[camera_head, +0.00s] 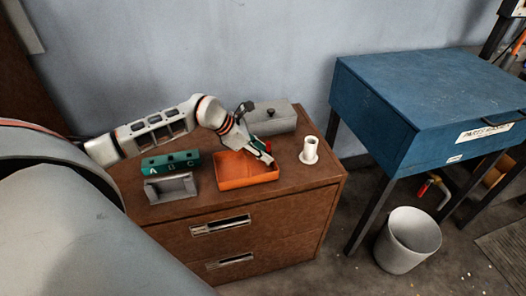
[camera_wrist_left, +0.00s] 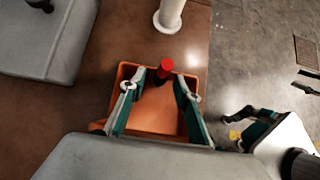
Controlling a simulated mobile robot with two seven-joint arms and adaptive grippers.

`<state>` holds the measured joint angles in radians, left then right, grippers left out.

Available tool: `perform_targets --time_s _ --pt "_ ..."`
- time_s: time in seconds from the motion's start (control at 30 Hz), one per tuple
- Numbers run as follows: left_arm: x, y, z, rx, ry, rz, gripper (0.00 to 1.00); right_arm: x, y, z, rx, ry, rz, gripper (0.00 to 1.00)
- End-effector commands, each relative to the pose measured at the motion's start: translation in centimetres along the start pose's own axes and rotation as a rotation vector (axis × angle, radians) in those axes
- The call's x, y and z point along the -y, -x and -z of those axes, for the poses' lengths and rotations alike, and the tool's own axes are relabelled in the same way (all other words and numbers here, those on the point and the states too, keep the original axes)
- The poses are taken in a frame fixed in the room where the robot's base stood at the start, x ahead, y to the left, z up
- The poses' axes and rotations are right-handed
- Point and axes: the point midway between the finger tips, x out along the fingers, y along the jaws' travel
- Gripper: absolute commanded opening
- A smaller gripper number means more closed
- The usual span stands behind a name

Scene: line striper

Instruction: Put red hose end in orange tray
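The orange tray (camera_head: 250,181) sits on the brown cabinet top; it also shows in the wrist view (camera_wrist_left: 150,122). The red hose end (camera_wrist_left: 166,68) is a small red cylinder at the tray's far rim in the wrist view. In the head view the red hose end (camera_head: 268,146) is partly hidden by the gripper. I cannot tell whether it rests inside the tray or overlaps its rim. My left gripper (camera_wrist_left: 157,88) is open over the tray, its fingers apart and the red piece beyond and between the tips. My right gripper (camera_wrist_left: 238,128) shows fingers spread, apparently empty.
A white flanged cylinder (camera_head: 309,152) stands right of the tray. A grey box (camera_head: 271,119) is behind it. A green lettered block (camera_head: 171,162) and a grey holder (camera_head: 170,188) stand left. A blue table (camera_head: 425,105) and a bin (camera_head: 407,240) are at right.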

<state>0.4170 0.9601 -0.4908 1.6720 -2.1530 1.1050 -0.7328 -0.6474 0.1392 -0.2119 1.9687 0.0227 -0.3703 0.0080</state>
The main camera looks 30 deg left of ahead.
Motion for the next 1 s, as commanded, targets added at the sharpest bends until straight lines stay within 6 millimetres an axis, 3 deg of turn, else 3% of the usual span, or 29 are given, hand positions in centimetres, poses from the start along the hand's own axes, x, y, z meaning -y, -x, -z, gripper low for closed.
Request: perform_targets --time_s 0.4,0.8,1.0 --pt "-0.1 0.8 -0.2 -0.001 -0.001 -0.002 0.31 -0.1 0.1 0.2 -0.002 -0.001 -0.001 0.4" --pt "-0.1 8.2 0.0 -0.005 -0.002 -0.003 0.31 0.0 0.0 -0.2 0.004 -0.001 0.001 0.4" --pt "-0.1 11.0 -0.1 -0.003 -0.001 -0.002 0.31 0.0 0.0 -0.2 0.003 -0.001 0.001 0.4"
